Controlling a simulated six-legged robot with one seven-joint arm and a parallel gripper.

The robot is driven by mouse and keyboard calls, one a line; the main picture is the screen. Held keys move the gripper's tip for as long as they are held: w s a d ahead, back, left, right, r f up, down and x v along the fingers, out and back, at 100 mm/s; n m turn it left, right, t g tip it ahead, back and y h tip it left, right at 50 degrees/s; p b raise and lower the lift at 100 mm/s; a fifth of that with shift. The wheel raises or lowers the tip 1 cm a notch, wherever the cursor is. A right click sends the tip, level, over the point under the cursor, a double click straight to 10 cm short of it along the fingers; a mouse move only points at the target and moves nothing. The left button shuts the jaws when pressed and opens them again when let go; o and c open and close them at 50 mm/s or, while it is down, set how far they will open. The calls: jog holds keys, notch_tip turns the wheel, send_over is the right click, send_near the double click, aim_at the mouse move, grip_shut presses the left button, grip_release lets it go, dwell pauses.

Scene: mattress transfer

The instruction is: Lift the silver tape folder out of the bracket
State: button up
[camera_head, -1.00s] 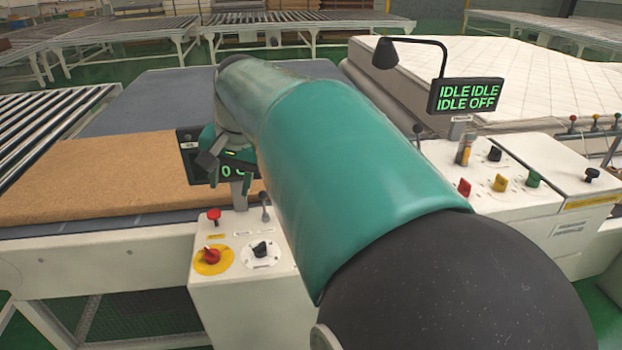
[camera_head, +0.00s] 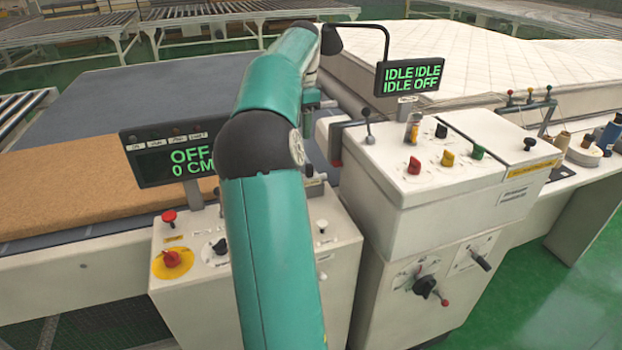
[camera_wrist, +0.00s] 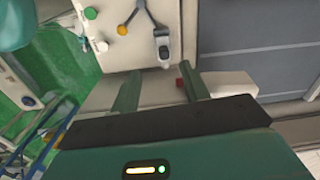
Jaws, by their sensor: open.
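A small cylindrical piece (camera_head: 413,127), silvery with a yellowish part, stands upright in a holder on top of the white console; it may be the silver tape folder, but it is too small to be sure. In the wrist view my gripper (camera_wrist: 158,86) is open, its two green fingers apart with nothing between them. A grey and dark piece (camera_wrist: 162,43) lies just beyond the fingertips, apart from them, on the white surface; I cannot tell whether it is the folder or a lever. In the head view my arm hides most of the gripper.
The white console (camera_head: 395,190) carries coloured knobs and a black lever (camera_head: 368,125). An IDLE display (camera_head: 409,77) stands on a post behind. An OFF display (camera_head: 172,152) stands left of my arm. A white mattress (camera_head: 480,55) lies behind; thread spools (camera_head: 562,141) stand right.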

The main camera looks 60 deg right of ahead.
jog(key=s+d+m, duration=0.1)
jog(key=d, duration=0.1)
send_over(313, 179)
jog(key=f, duration=0.6)
jog(key=w+f, duration=0.1)
jog(key=f, duration=0.2)
jog(key=shift+d+f, duration=0.1)
jog(key=shift+d, duration=0.3)
jog(key=shift+d+f, duration=0.2)
jog(key=shift+f, duration=2.55)
grip_shut()
